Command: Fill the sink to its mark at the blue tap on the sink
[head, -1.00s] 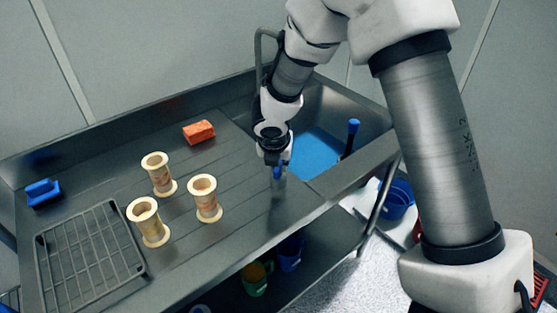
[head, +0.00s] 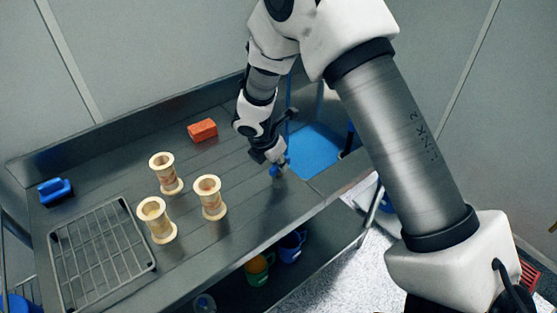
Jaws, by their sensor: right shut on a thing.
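The sink basin (head: 333,110) is at the right end of the steel counter, with blue water (head: 316,148) in its bottom. A thin blue vertical line (head: 290,92), which looks like running water, shows above it beside my arm. My right gripper (head: 276,166) is at the basin's left front edge, shut on the small blue tap handle (head: 275,171), which it mostly covers. The spout is hidden behind my arm. A dark upright post with a blue top (head: 350,130) stands in the basin, partly hidden by my arm. I cannot make out the fill mark. My left gripper is out of view.
Several items stand on the counter: cream spool-like sifters (head: 165,173), an orange-red block (head: 202,130), a blue brush-like item (head: 55,191) and a wire rack (head: 100,255). Cups (head: 291,245) sit on the shelf below. A wall (head: 180,50) closes off the back.

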